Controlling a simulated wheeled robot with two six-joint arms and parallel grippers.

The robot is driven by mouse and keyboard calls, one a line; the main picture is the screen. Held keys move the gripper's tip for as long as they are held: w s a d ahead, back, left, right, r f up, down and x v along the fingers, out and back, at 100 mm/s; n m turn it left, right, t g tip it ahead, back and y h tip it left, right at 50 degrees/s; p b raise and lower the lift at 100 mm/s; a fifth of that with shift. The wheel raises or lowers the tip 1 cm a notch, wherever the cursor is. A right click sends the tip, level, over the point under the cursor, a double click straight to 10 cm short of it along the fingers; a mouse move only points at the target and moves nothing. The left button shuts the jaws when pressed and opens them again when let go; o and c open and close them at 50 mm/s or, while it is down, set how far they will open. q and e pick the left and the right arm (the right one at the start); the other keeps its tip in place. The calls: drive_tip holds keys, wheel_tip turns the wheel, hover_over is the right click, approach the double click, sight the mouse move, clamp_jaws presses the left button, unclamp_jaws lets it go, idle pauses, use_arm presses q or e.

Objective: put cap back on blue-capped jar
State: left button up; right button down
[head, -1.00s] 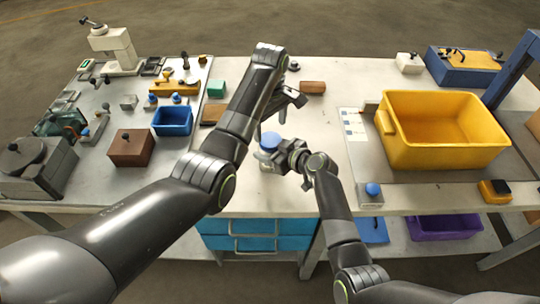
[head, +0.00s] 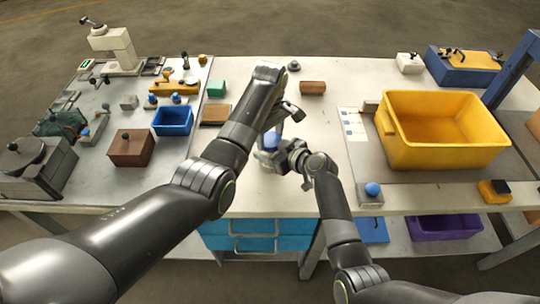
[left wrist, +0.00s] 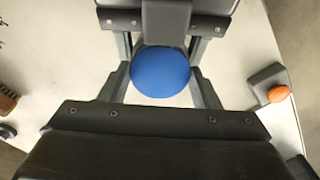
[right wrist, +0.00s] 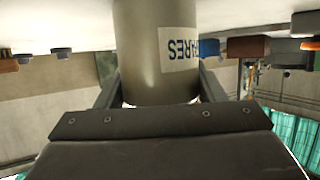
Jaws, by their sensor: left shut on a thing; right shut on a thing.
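The blue cap (head: 271,143) shows right above the pale jar in the head view. My left gripper (head: 273,131) comes down over it from above and is shut on it. In the left wrist view the round blue cap (left wrist: 160,72) sits between both fingers. My right gripper (head: 281,158) is shut on the jar from the right side. In the right wrist view the grey cylindrical jar (right wrist: 156,50) has a white label with upside-down dark letters. Cap and jar look lined up, but whether they touch is hidden.
A large yellow bin (head: 440,150) stands to the right. A small block with a blue knob (head: 372,190) is at the front edge. A blue bin (head: 172,121) and a brown box (head: 131,148) are on the left. The white table behind the jar is mostly clear.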

use_arm(q)
drive_tip(key=m, duration=0.6)
drive_tip(key=shift+m, duration=0.3)
drive_tip(key=shift+c, duration=0.2)
drive_tip(key=o, duration=1.1)
drive_tip(key=shift+r, duration=2.3)
drive_tip(key=shift+c, duration=0.5)
